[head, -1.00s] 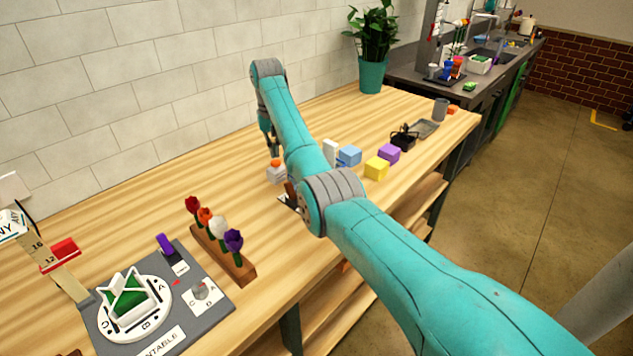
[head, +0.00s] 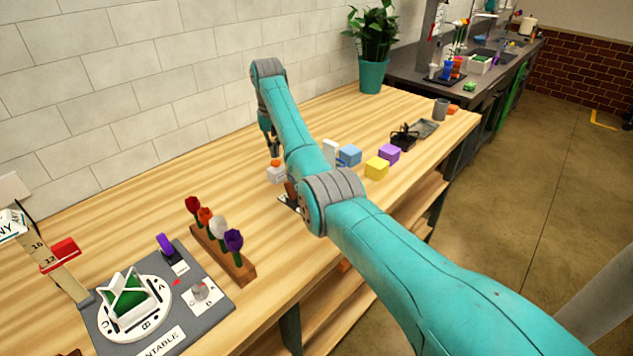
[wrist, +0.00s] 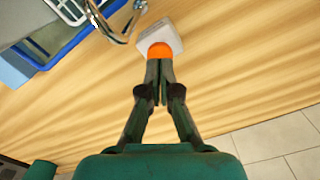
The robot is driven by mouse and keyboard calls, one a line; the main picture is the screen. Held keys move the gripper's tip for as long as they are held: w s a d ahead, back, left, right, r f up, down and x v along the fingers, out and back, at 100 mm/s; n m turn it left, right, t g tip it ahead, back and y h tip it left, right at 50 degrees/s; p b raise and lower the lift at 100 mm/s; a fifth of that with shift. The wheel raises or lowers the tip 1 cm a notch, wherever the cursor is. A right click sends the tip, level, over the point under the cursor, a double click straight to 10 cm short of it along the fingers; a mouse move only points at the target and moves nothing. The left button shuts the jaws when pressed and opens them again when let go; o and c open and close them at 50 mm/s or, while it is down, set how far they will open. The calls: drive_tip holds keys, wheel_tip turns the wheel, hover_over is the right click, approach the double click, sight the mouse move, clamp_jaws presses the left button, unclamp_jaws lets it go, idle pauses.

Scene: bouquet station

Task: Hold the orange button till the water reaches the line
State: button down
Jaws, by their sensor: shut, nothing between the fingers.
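The orange button (head: 275,162) sits on a small pale grey block (head: 276,175) on the wooden bench. In the wrist view the button (wrist: 160,50) is a round orange dome on its pale block (wrist: 168,34). My gripper (head: 274,152) points down over the button, its fingers closed together. In the wrist view the closed fingertips (wrist: 159,80) overlap the button's near edge; I cannot tell whether they press it down. Curved shiny metal (wrist: 128,22) and a blue-rimmed container (wrist: 45,52) show beside the block. No water level or line can be made out.
Blue (head: 349,155), yellow (head: 376,168) and purple (head: 389,154) blocks stand right of my arm. A flower rack (head: 238,263) and a grey turntable board (head: 215,307) are at the front left. A potted plant (head: 372,75) stands at the back. Bare bench lies left of the button.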

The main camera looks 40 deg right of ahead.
sight(276, 162)
drive_tip(key=shift+f, duration=1.55)
idle(6.5)
